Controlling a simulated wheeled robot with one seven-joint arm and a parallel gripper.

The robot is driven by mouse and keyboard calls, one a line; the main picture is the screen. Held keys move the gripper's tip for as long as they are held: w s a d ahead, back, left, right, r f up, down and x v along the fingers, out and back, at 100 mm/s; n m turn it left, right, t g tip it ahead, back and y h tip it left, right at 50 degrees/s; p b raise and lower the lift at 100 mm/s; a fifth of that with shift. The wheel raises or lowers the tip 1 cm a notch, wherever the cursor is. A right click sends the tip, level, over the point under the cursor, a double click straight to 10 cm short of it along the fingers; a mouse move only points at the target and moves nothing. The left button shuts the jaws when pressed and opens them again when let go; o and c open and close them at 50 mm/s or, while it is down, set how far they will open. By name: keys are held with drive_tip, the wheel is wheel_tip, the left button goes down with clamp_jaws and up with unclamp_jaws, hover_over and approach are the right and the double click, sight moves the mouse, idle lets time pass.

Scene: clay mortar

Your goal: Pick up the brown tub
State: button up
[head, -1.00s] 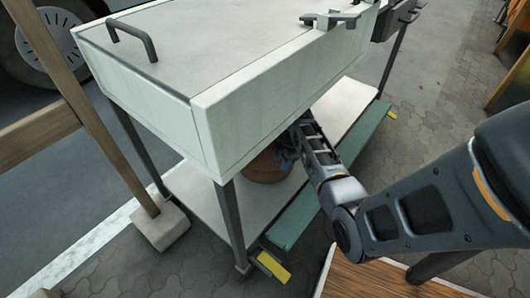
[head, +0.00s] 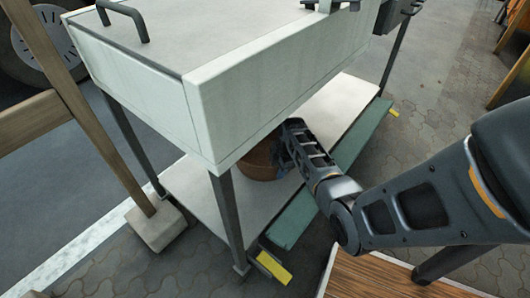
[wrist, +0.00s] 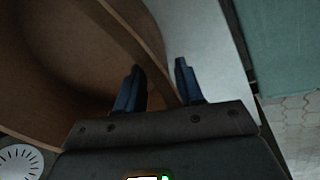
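The brown tub (head: 259,160) stands on the white lower shelf of the cart, partly hidden under the cart's white box and behind my gripper. In the wrist view the tub (wrist: 60,50) fills the left side, with its wall and rim running down between my fingers. My gripper (wrist: 160,82) has its blue-grey fingers apart, one over the tub's inside and one outside the wall. A gap shows between the left finger and the wall, and I see no clear grip. In the head view my gripper (head: 283,153) is at the tub's right side, its fingertips mostly hidden.
The white box (head: 240,90) of the cart overhangs the tub closely. The lower shelf (head: 345,110) is bare to the right, with a green strip (head: 292,220) along its front edge. A cart leg (head: 228,220) stands left of the tub. A wooden surface (head: 375,277) is at the front.

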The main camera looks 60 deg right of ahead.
clamp_jaws()
idle(0.3)
idle(0.3)
